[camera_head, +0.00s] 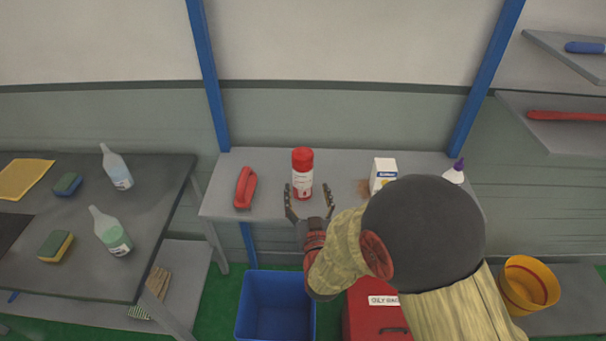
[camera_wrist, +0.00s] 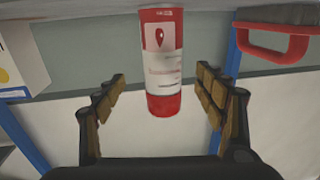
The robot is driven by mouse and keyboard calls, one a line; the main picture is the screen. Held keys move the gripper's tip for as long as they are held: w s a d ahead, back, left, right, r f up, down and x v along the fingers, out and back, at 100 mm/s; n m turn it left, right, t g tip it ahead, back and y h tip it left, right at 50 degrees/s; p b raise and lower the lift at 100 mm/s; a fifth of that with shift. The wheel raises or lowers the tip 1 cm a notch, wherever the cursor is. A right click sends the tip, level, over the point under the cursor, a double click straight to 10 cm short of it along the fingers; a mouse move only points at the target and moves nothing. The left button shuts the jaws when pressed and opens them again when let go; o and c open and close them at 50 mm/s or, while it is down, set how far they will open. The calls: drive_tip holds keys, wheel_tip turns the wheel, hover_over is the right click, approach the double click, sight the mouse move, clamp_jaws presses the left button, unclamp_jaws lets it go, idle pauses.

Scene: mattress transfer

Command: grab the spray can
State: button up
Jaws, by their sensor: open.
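The spray can (camera_head: 302,174) is red with a white label and stands upright on the grey table (camera_head: 268,211) against the wall. My gripper (camera_head: 309,191) is open at the table's front edge, just in front of the can. In the wrist view the spray can (camera_wrist: 162,62) shows between the two spread fingers of my gripper (camera_wrist: 164,95), with a gap on each side. The fingers do not touch it. Whether the can lies between the fingertips or beyond them is hard to tell.
A red-handled brush (camera_head: 245,188) lies left of the can. A white box (camera_head: 383,173) and a bottle with a purple tip (camera_head: 454,172) stand to the right. A blue bin (camera_head: 275,305) and a red oily-waste container (camera_head: 372,310) are below. The left table (camera_head: 150,215) holds bottles and sponges.

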sight(304, 183)
drive_tip(key=w, duration=0.2)
drive_tip(key=w+a+b, duration=0.1)
drive_tip(key=w, duration=0.4)
drive_tip(key=shift+a+f, duration=0.15)
drive_tip(key=shift+c, duration=0.6)
drive_tip(key=c, duration=1.4)
